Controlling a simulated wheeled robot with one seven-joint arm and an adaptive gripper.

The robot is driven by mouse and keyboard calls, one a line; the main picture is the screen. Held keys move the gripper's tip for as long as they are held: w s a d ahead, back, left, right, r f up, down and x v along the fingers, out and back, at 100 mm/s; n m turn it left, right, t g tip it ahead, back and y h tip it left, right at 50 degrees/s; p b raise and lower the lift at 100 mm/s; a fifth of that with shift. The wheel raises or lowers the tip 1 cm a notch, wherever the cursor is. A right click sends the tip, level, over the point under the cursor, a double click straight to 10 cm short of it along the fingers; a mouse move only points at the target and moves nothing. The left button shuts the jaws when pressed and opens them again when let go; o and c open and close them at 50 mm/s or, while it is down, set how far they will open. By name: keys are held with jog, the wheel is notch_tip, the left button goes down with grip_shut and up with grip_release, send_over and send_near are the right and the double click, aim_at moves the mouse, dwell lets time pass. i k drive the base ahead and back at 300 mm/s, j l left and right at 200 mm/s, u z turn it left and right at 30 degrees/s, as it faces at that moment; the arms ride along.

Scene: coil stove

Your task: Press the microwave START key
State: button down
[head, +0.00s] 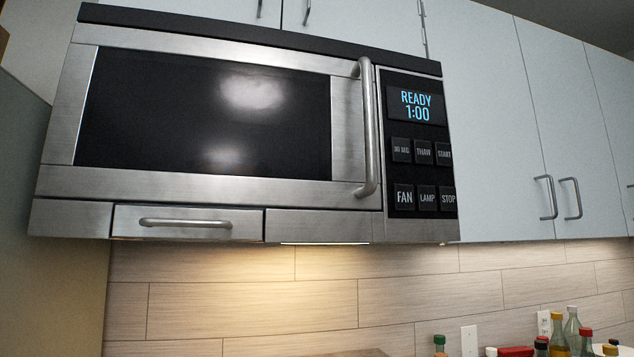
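The microwave (350,190) hangs under the wall cabinets, silver with a dark glass door. Its door looks shut, with a vertical bar handle (369,125) at the door's right side. Right of the handle is a black key panel. The display (416,105) reads "READY 1:00" in blue. The START key (444,154) is at the right end of the upper key row, beside the THAW key (424,152) and above the STOP key (448,198). FAN (404,197) and LAMP (427,198) keys are in the lower row. My gripper is not in view.
White cabinets (500,120) with bar handles stand right of the microwave. Several bottles (572,328) show at the bottom right before the tiled backsplash (250,305). Nothing stands in front of the key panel.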

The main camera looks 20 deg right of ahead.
aim_at(442, 152)
jog(key=l+z, duration=0.15)
jog(key=z, duration=0.25)
jog(key=l+z, duration=0.2)
jog(key=z, duration=0.25)
jog(key=i+l+z, duration=0.1)
jog(key=z, duration=0.3)
